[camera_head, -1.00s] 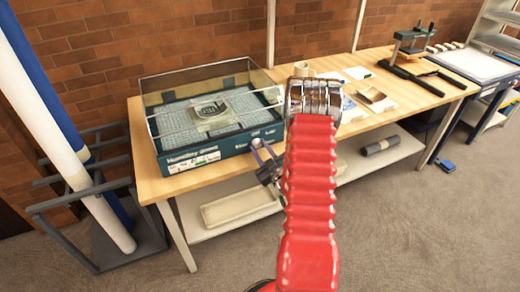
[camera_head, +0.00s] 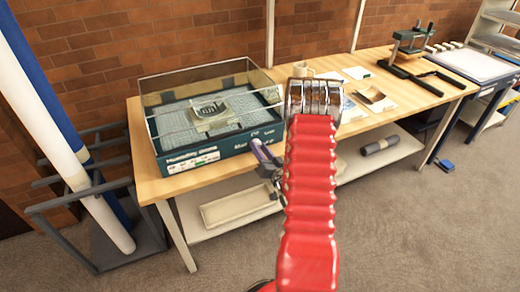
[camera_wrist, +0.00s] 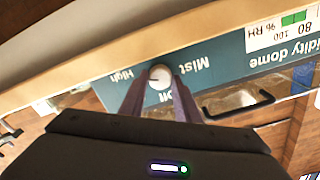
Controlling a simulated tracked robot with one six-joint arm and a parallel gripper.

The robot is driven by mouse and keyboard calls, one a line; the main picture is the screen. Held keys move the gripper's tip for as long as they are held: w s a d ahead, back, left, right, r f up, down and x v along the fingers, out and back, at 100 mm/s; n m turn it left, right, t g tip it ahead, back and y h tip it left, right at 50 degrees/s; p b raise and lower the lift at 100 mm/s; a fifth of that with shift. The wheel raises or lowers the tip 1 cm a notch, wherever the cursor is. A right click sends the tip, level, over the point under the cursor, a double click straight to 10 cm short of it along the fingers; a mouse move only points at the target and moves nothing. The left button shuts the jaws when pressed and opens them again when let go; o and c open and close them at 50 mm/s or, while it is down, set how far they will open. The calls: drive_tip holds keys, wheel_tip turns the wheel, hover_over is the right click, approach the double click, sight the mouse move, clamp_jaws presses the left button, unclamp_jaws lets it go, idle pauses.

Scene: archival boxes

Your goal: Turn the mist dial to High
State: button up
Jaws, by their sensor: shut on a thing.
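The mist dial (camera_wrist: 160,76) is a small round white knob on the teal front panel of the humidity dome (camera_head: 205,158). The wrist view shows the panel upside down, with "High" on one side of the dial, "Mist" on the other and "Off" partly hidden by my fingers. My gripper (camera_wrist: 160,82) is shut on the dial, one purple finger on each side. In the head view my gripper (camera_head: 261,152) reaches the right end of the dome's front panel, and the dial is hidden there. The dial's exact pointing is too small to tell.
The dome stands on a wooden table (camera_head: 235,178), its clear cover over a pale object (camera_head: 210,112). A mug (camera_head: 302,70), papers and a press (camera_head: 412,55) stand farther right. A lower shelf holds a shallow tray (camera_head: 238,205). Long rolls (camera_head: 60,110) stand at the left.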

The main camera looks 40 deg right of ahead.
drive_tip(key=shift+s+f+m, duration=0.15)
drive_tip(key=shift+f+m, duration=0.15)
drive_tip(key=shift+m, duration=0.8)
drive_tip(key=o, duration=0.7)
drive_tip(key=shift+o, duration=0.3)
drive_tip(key=shift+r, duration=0.15)
drive_tip(key=v, duration=1.3)
drive_tip(key=shift+s+a, duration=0.15)
drive_tip(key=shift+s, duration=0.2)
